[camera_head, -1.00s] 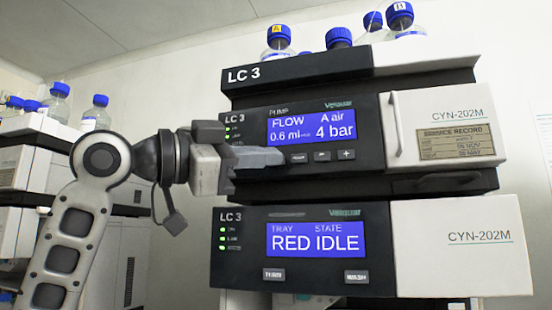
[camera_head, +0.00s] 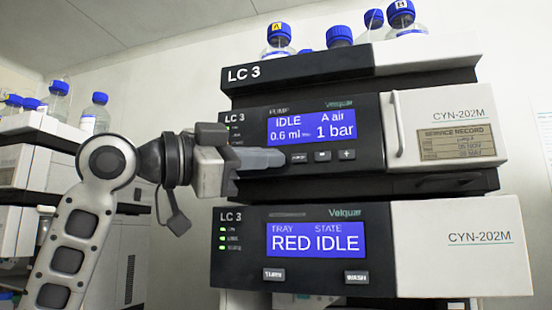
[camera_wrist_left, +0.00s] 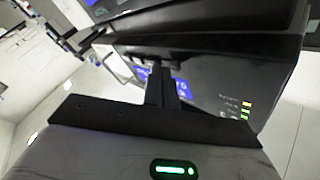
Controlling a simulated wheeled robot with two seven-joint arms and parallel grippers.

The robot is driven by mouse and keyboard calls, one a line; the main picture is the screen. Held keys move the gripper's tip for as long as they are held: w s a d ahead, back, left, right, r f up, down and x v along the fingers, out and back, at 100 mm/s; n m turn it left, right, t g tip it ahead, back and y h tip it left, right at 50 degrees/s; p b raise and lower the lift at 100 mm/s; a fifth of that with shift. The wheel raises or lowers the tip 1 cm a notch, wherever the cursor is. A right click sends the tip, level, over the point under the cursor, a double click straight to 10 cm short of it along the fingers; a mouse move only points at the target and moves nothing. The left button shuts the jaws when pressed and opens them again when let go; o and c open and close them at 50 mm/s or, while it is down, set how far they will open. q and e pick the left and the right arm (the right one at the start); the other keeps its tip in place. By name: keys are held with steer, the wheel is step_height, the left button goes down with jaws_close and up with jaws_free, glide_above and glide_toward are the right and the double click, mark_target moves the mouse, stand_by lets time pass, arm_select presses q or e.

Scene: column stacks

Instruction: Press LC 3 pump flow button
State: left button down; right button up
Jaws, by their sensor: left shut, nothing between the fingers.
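The LC 3 pump module (camera_head: 365,150) has a blue screen (camera_head: 310,127) reading IDLE, 0.6 ml, A air, 1 bar. Below the screen is a row of small buttons, with a purge-like button (camera_head: 299,157), a minus button (camera_head: 322,156) and a plus button (camera_head: 347,155) showing. My left gripper (camera_head: 280,157) is shut and empty, its fingertips at the left end of this row. The fingers cover the leftmost part of the row, so a flow button there is hidden. Contact cannot be told. In the left wrist view the shut fingers (camera_wrist_left: 160,82) point at the dark module front (camera_wrist_left: 205,80).
Below is a second LC 3 module (camera_head: 293,215) with a tray screen reading RED IDLE and two buttons. Bottles with blue caps (camera_head: 279,37) stand on top of the stack. Another instrument stack (camera_head: 40,130) stands at the left, behind my arm.

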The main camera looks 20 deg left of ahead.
arm_select(q)
steer(key=shift+s, duration=0.85)
steer(key=shift+s+a+b, duration=0.1)
steer(key=shift+s+b, duration=0.5)
steer(key=shift+s, duration=1.9)
